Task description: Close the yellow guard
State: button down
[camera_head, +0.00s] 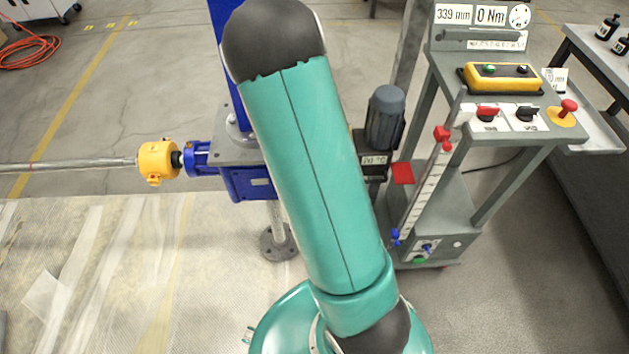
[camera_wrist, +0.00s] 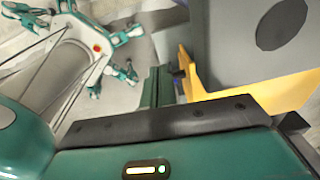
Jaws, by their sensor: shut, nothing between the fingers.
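A yellow guard (camera_head: 158,161) shows in the head view at the left. It sits around the shaft line between a long grey shaft and the blue gearbox; I cannot tell how far it is open. My gripper (camera_wrist: 158,80) shows in the wrist view, its fingers shut and empty. Just right of the fingers is a yellow part (camera_wrist: 265,95) with a bent edge, below a large grey body with a dark disc. I cannot tell whether this is the guard, or whether the fingers touch it. In the head view my arm hides the gripper.
The blue gearbox (camera_head: 247,182) stands on a post with a grey motor (camera_head: 385,118) to its right. A grey control stand (camera_head: 545,120) with a yellow box, switches and a red knob stands at the right. Open floor lies front left.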

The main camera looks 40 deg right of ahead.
notch_tip(320, 180, up, 13)
jog(key=s+a+r+n+t, duration=0.2)
jog(key=s+a+r+n, duration=0.4)
jog(key=a+r+n, duration=0.4)
jog(key=s+a+r+n+t, duration=0.3)
jog(key=a+r+n, duration=0.6)
jog(key=n, duration=0.6)
jog(key=s+r, duration=0.1)
jog(key=s, duration=0.1)
jog(key=shift+s+a+r+t+y, duration=0.3)
jog(key=shift+s+a+y, duration=0.05)
jog(key=shift+s+y, duration=0.05)
jog(key=shift+d, duration=0.2)
